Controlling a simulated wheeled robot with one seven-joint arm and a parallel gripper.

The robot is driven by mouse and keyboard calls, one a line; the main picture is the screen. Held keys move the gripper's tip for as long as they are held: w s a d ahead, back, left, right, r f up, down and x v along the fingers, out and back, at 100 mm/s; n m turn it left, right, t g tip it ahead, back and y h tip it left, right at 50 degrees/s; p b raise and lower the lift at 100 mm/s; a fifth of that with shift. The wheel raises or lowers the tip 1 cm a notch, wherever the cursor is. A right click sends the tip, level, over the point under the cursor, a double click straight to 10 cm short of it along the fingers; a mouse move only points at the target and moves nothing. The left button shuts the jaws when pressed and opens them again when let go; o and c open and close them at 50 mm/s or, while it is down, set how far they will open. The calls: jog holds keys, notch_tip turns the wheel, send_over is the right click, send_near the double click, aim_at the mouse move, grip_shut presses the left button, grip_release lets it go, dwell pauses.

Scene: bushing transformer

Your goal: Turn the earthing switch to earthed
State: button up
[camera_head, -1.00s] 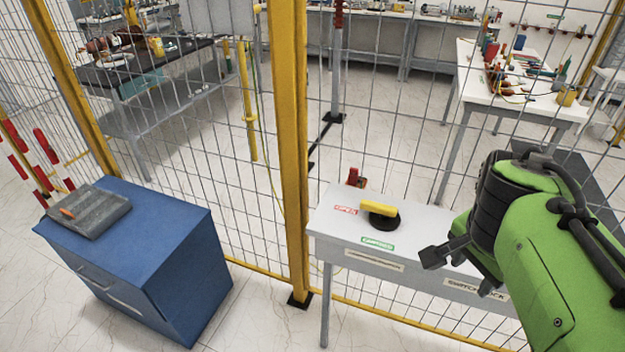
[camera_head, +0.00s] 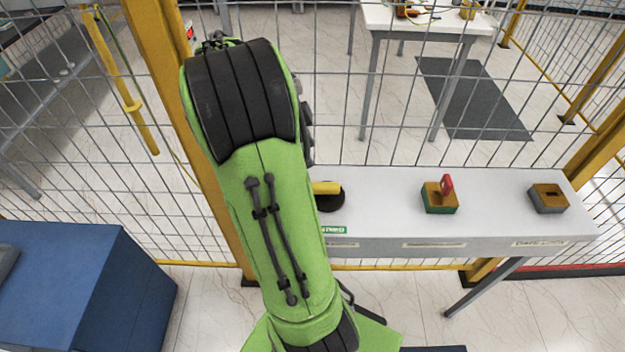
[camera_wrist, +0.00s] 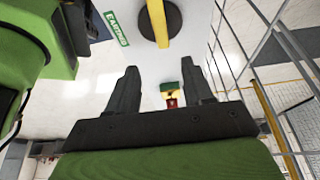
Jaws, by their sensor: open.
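The earthing switch, a yellow bar handle on a round black base (camera_head: 331,203), sits on the white table; my arm hides its left part in the head view. In the wrist view its yellow handle (camera_wrist: 157,22) crosses the black disc (camera_wrist: 174,22) at the top edge, partly cut off. The green EARTHED label (camera_wrist: 116,28) is left of the disc there; part of it shows in the head view (camera_head: 335,230). My gripper (camera_wrist: 157,72) is open and empty, its fingers apart from the handle. In the head view the gripper is hidden behind my arm.
On the white table (camera_head: 390,210), a green-and-yellow block with a red lever (camera_head: 440,197) and a grey-and-yellow block (camera_head: 547,198) stand to the right. A wire fence with yellow posts (camera_head: 165,70) stands behind. A blue cabinet (camera_head: 70,275) is at left.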

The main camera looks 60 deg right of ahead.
aim_at(323, 185)
jog(key=b+x, duration=0.1)
jog(key=x, duration=0.3)
jog(key=b+x, duration=0.1)
jog(key=x, duration=0.3)
jog(key=w+b+x, duration=0.1)
jog(key=x, duration=0.2)
jog(key=shift+s+f, duration=0.15)
jog(key=shift+f, duration=0.4)
grip_shut()
